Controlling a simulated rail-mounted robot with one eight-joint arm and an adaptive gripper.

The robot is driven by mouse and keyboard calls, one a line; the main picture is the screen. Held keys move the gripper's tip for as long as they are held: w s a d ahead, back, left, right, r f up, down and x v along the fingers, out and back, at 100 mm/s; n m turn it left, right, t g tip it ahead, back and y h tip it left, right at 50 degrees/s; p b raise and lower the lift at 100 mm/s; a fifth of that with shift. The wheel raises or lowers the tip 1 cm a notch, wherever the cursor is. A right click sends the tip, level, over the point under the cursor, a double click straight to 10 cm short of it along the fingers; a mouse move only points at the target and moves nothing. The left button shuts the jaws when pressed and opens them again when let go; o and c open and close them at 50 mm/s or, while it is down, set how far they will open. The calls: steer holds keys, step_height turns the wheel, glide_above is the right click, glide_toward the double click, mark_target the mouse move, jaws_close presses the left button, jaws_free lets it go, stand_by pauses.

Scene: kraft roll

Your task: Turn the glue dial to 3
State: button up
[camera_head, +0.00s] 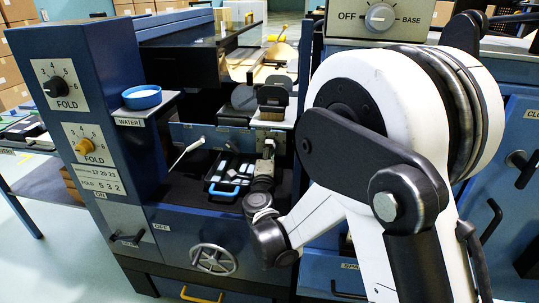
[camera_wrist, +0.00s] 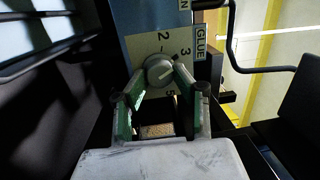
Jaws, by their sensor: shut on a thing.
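The glue dial is a grey round knob (camera_wrist: 159,70) on a pale plate (camera_wrist: 139,46), with a GLUE label (camera_wrist: 200,42) at its side. The numbers 2 and 3 show on the plate, and part of another number shows near my right finger. A light line crosses the knob; I cannot tell for certain which number it points to. My gripper (camera_wrist: 160,76) is shut on the knob, with one green-padded finger on each side. In the head view my gripper (camera_head: 268,150) reaches into the middle of the machine, and the glue dial is not visible there.
A left panel carries a dial with a black knob (camera_head: 55,87) and one with a yellow knob (camera_head: 84,146). A blue cup (camera_head: 142,98) stands on the WATER shelf. A black tray (camera_head: 215,188) and a handwheel (camera_head: 213,260) lie near my arm. An OFF/BASE dial (camera_head: 380,17) is above.

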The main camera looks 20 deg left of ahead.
steer(key=shift+m, duration=0.4)
steer(key=o, duration=1.1)
steer(key=shift+o, duration=0.2)
steer(key=r+v, duration=0.1)
steer(key=v, duration=1.1)
steer(key=shift+f, duration=0.5)
